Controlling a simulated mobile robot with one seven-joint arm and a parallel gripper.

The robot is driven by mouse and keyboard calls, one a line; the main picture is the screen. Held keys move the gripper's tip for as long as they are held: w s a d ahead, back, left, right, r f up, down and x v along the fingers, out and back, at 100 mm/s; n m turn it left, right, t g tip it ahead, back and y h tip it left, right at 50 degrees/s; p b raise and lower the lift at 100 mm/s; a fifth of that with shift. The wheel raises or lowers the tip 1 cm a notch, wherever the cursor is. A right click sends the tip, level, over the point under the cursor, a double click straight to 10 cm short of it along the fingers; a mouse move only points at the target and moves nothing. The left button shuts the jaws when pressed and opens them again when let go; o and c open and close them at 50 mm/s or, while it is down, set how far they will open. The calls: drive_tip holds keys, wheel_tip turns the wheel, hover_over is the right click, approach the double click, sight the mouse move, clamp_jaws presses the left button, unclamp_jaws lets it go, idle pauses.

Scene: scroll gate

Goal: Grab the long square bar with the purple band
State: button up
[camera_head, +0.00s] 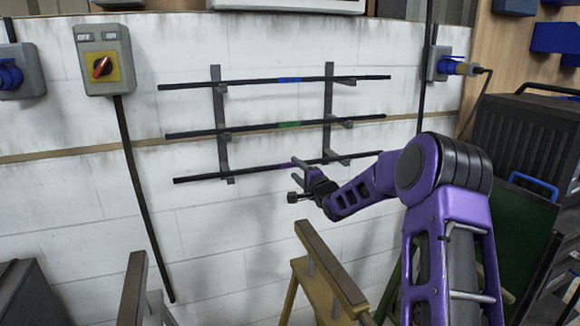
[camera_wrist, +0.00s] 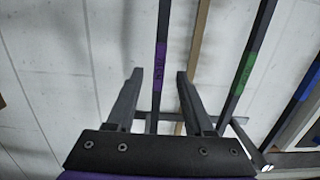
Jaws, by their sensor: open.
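The long square dark bar with the purple band (camera_head: 225,174) lies level on the lowest pegs of the wall rack. Its purple band (camera_wrist: 161,55) shows clearly in the wrist view; in the head view the band is close to my gripper and partly hard to make out. My gripper (camera_head: 294,178) is open at this bar, near its middle. In the wrist view my gripper (camera_wrist: 159,73) has one finger on each side of the bar's line, with a gap on both sides. I cannot tell how deep the bar is between the fingers.
A bar with a green band (camera_head: 235,129) lies just above on the rack, and one with a blue band (camera_head: 230,84) above that. The rack's uprights (camera_head: 222,120) stand either side of my gripper. Sawhorse-like stands (camera_head: 330,270) are below.

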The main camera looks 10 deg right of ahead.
sight(291, 165)
drive_tip(key=shift+x, duration=2.25)
drive_tip(key=shift+a, duration=0.1)
drive_tip(key=shift+c, duration=0.3)
clamp_jaws()
drive_tip(key=shift+r, duration=0.2)
